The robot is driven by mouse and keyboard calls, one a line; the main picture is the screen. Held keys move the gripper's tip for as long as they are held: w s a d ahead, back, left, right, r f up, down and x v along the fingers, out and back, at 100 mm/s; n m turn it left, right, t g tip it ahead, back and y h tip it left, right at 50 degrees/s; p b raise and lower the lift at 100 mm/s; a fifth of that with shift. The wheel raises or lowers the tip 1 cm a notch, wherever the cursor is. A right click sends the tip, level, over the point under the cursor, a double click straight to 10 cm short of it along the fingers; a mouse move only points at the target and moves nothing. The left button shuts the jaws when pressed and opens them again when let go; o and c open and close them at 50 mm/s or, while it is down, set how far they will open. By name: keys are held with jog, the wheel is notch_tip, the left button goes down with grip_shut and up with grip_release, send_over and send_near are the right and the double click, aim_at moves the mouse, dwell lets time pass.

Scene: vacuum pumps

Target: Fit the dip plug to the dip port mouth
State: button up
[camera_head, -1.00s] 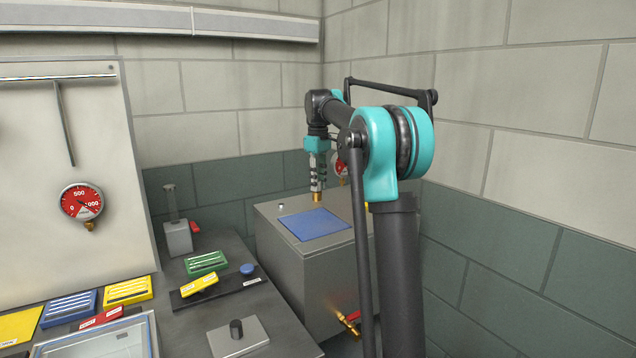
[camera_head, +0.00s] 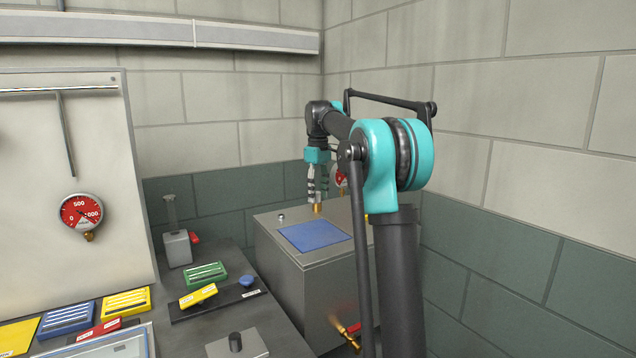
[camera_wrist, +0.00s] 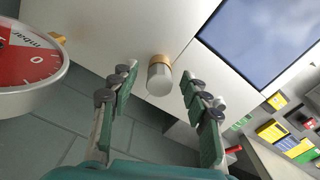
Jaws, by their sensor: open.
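A short silver cylinder, which looks like the dip plug (camera_wrist: 159,81), stands between my fingers in the wrist view. At its far end is a brass ring, which looks like the dip port mouth (camera_wrist: 161,60), at the top of the grey box. The two are in line and appear to touch; how deep the plug sits is hidden. In the head view the brass part (camera_head: 317,208) shows just under my fingers. My gripper (camera_wrist: 158,78) is open, with a finger on each side of the plug and a visible gap to both.
The grey box (camera_head: 285,262) carries a blue panel (camera_head: 315,236) beside the port. A red-faced gauge (camera_wrist: 28,66) is close to my left finger in the wrist view. The bench at left holds coloured trays and a black strip (camera_head: 240,300).

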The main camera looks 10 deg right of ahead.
notch_tip(320, 180, up, 12)
jog(key=shift+f, duration=0.2)
jog(key=shift+s, duration=0.1)
dwell(0.8)
